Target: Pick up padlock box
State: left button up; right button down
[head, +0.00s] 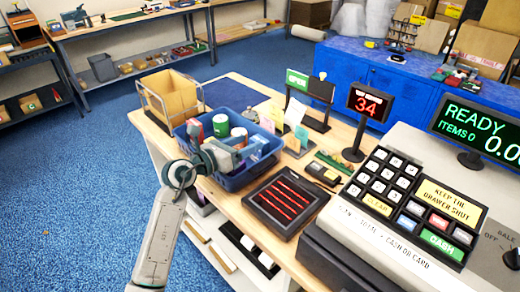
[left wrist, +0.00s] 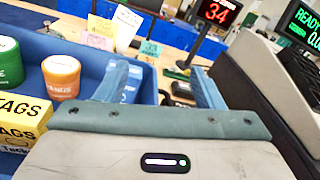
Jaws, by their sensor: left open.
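A blue shopping basket (head: 232,181) stands on the wooden counter, full of goods. My left gripper (head: 236,152) is over the basket's front right part, open. In the left wrist view its two blue-grey fingers (left wrist: 160,72) stand apart with nothing clearly between them. A small blue box with pale lettering (left wrist: 131,88) lies just beyond the left finger and is partly hidden by it. A blue box shows at the basket's right side in the head view (head: 262,143). I cannot read a padlock label on it. My right gripper is not in view.
Green and orange tubs (left wrist: 61,76) and a yellow tags box (left wrist: 22,115) share the basket. A wire rack with a carton (head: 172,95) stands behind. A black scanner plate (head: 286,202), a "34" display (head: 369,103) and the till (head: 415,208) are to the right.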

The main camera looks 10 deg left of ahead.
aim_at(263, 138)
pick_arm(q)
jog(key=w+a+f+m+g+y, duration=0.2)
jog(key=shift+w+f+y, duration=0.15)
jog(key=shift+y, duration=0.25)
jog(key=shift+g+y, duration=0.3)
jog(key=p+x, duration=0.1)
jog(key=x, duration=0.4)
jog(key=shift+w+f+p, duration=0.1)
jog(key=shift+w+p, duration=0.05)
jog(key=shift+p, duration=0.15)
jog(key=shift+w+d+p, duration=0.2)
jog(key=shift+w+p, duration=0.15)
jog(key=shift+w, duration=0.05)
jog(key=p+x, duration=0.2)
jog(key=x, duration=0.2)
jog(key=shift+w, duration=0.1)
jog(key=shift+w+d+f, duration=0.1)
jog(key=shift+w+f, duration=0.05)
jog(key=shift+w, duration=0.05)
jog(key=c, duration=0.9)
